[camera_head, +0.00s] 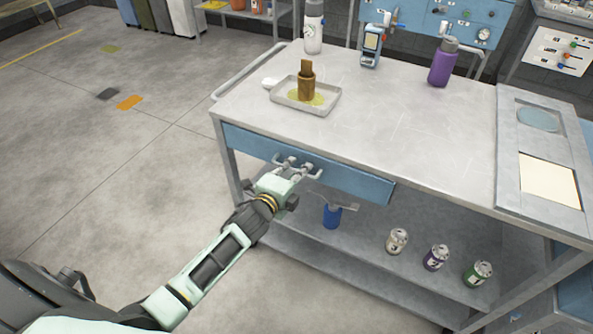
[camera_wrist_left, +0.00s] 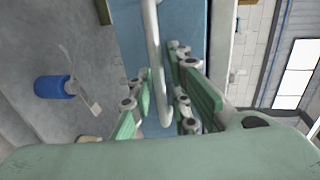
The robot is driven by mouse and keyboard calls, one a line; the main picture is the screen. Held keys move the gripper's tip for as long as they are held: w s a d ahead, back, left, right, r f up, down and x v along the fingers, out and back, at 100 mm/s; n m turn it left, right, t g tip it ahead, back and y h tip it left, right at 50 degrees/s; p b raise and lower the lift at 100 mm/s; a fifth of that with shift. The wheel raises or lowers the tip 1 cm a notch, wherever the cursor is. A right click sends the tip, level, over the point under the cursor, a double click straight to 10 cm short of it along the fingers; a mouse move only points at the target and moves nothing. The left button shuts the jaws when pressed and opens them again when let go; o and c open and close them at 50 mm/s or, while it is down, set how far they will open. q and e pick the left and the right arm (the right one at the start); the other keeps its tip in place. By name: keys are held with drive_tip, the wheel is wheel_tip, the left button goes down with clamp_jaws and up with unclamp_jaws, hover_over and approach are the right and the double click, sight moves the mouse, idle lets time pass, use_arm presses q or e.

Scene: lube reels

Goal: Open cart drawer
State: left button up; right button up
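The blue cart drawer (camera_head: 350,181) lies under the top of the grey metal cart (camera_head: 421,123). Its front looks flush or nearly flush with the cart; I cannot tell if there is a small gap. The pale bar handle (camera_head: 314,175) is on the drawer front and also shows in the left wrist view (camera_wrist_left: 154,40). My left gripper (camera_head: 296,164) is at the handle. In the left wrist view its green fingers (camera_wrist_left: 162,88) are spread on either side of the bar, with space visible between them and it. My right gripper is not in view.
On the cart top stand a tray (camera_head: 330,106) with a brown object, a white bottle (camera_head: 313,30), a blue handheld device (camera_head: 371,45) and a purple bottle (camera_head: 442,64). The lower shelf holds a blue container (camera_head: 332,216) and several cans. Open floor lies left.

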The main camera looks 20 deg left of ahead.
use_arm(q)
clamp_jaws()
drive_tip(key=shift+f, duration=0.1)
idle(0.5)
